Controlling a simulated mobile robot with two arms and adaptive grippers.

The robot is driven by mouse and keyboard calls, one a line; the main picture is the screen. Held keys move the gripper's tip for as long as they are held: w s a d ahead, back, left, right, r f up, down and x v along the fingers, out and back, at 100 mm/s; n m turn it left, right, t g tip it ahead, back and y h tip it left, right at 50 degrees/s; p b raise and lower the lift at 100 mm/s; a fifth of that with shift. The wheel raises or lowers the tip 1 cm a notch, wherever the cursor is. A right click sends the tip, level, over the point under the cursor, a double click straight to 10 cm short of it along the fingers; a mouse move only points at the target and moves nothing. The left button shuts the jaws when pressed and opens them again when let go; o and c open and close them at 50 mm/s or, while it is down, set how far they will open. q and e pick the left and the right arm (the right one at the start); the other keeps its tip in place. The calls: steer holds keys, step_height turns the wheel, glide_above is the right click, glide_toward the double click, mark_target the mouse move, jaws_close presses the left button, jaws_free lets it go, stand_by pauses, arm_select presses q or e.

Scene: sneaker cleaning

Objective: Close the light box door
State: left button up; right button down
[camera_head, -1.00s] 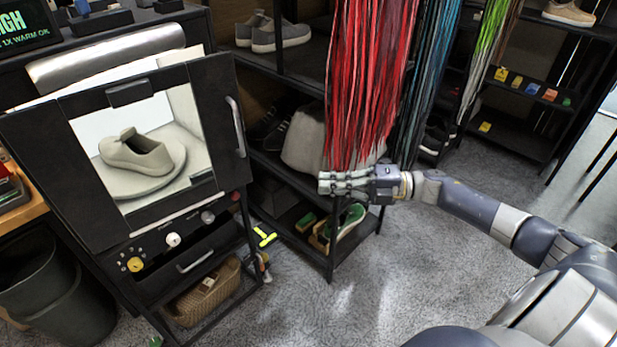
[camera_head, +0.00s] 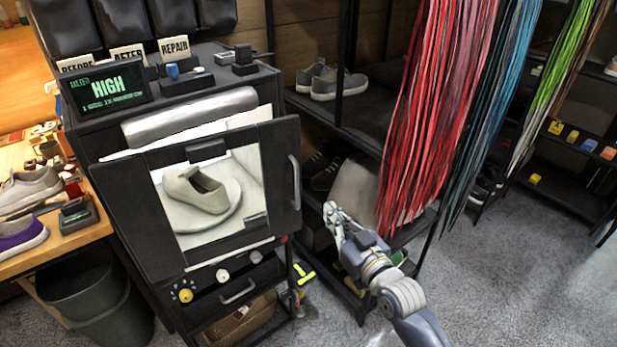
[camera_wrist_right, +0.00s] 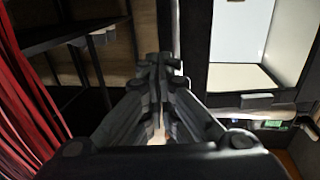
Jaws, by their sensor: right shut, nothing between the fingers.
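The light box (camera_head: 190,116) stands left of centre in the head view, with a grey-white sneaker (camera_head: 197,189) on a round turntable seen through the door window. Its black-framed door (camera_head: 279,163) stands out from the box front, with pale interior showing above its top edge. A vertical handle (camera_head: 295,182) is on the door's right side. My right gripper (camera_head: 334,214) is shut and empty, to the right of and slightly below the handle, apart from it. In the right wrist view its fingers (camera_wrist_right: 160,68) are together, with the bright box window at upper right. My left gripper is not in view.
A dark shelf rack (camera_head: 350,118) with shoes is behind my right gripper. Red laces (camera_head: 435,110) hang just right of it. A bin (camera_head: 95,295) and a wooden bench (camera_head: 50,238) are at the left. Grey floor (camera_head: 480,290) is clear at lower right.

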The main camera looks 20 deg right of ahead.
steer(key=w+a+p, duration=0.2)
steer(key=w, duration=1.1)
steer(key=shift+w+a, duration=0.15)
steer(key=shift+w, duration=0.1)
